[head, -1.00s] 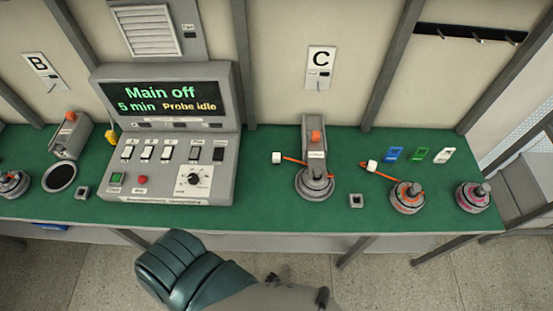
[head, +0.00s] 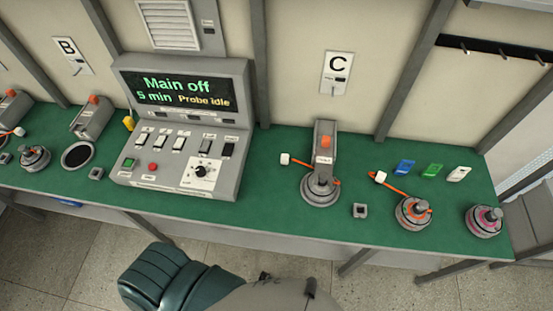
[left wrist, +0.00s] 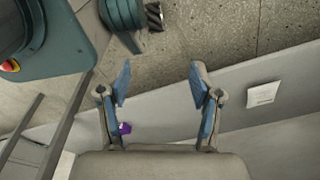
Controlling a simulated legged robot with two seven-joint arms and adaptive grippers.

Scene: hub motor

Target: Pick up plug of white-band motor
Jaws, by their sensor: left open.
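In the head view, a grey hub motor (head: 320,190) sits in the stand under sign C, with a white plug (head: 285,159) on an orange cable at its left. Another motor (head: 413,212) stands to the right on the green bench, with its white plug (head: 381,177) on an orange cable. A motor with pink parts (head: 485,221) is at the far right, and one more (head: 34,158) at the far left. I cannot make out which has a white band. My left gripper (left wrist: 158,82) is open and empty in the left wrist view, with no plug near it. My right gripper is not in view.
A control console (head: 185,130) reading "Main off" stands on the green bench (head: 270,215). A small square socket (head: 360,210) sits beside the C stand. A purple object (left wrist: 125,128) shows by a left finger.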

